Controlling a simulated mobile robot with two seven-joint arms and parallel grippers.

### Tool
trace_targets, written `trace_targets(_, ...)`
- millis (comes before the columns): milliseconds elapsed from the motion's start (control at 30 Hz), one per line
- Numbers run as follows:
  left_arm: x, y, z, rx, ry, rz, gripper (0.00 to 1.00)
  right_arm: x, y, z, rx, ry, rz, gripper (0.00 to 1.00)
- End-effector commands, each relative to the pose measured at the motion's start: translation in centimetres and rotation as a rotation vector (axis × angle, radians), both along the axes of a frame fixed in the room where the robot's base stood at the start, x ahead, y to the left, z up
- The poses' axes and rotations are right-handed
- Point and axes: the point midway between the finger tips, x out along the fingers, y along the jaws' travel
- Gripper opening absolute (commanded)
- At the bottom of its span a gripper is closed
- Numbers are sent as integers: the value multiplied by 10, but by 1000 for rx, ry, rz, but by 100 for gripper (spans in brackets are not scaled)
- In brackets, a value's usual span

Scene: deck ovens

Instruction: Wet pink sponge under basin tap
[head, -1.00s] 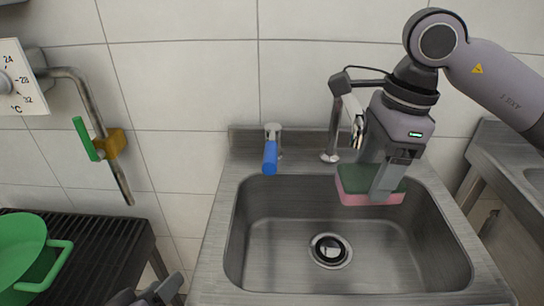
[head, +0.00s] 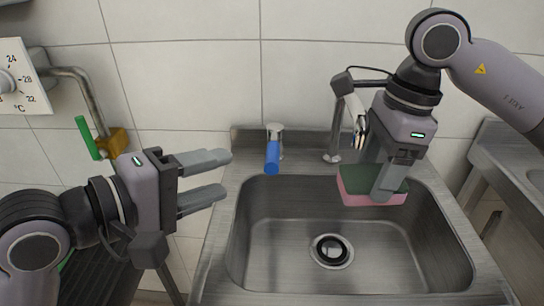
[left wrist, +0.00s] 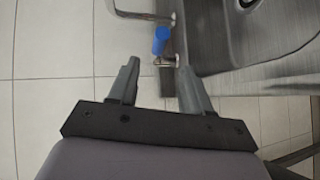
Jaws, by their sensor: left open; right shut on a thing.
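The pink sponge (head: 375,199) has a dark green top layer. My right gripper (head: 388,182) is shut on it and holds it over the back right part of the steel basin (head: 290,235). The tap (head: 334,130) rises from the basin's back ledge, partly hidden behind my right gripper. No water stream shows. A blue lever handle (head: 272,157) sits on the back ledge, left of the tap; it also shows in the left wrist view (left wrist: 160,40). My left gripper (head: 228,174) is open and empty, left of the blue handle and apart from it.
A wall pipe with a yellow valve and green lever (head: 87,137) is at the left, below a temperature dial (head: 20,85). A dark slatted stand (head: 105,275) is behind my left arm. The basin's drain (head: 331,250) is uncovered. Another steel unit (head: 510,165) stands at the right.

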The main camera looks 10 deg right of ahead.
Motion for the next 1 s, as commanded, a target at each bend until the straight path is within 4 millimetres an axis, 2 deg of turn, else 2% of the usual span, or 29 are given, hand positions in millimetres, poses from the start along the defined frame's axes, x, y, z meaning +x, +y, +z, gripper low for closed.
trace_targets(167, 10, -17, -4, -2, 4, -3, 49, 0, 0, 0, 0, 0, 0, 43)
trace_targets(600, 50, -79, -22, -1, 1, -1, 49, 0, 0, 0, 0, 0, 0, 43)
trace_targets(800, 59, -93, -26, -1, 1, 0, 49, 0, 0, 0, 0, 0, 0, 43)
trace_targets(1000, 62, -97, -27, -1, -1, 1, 49, 0, 0, 0, 0, 0, 0, 43)
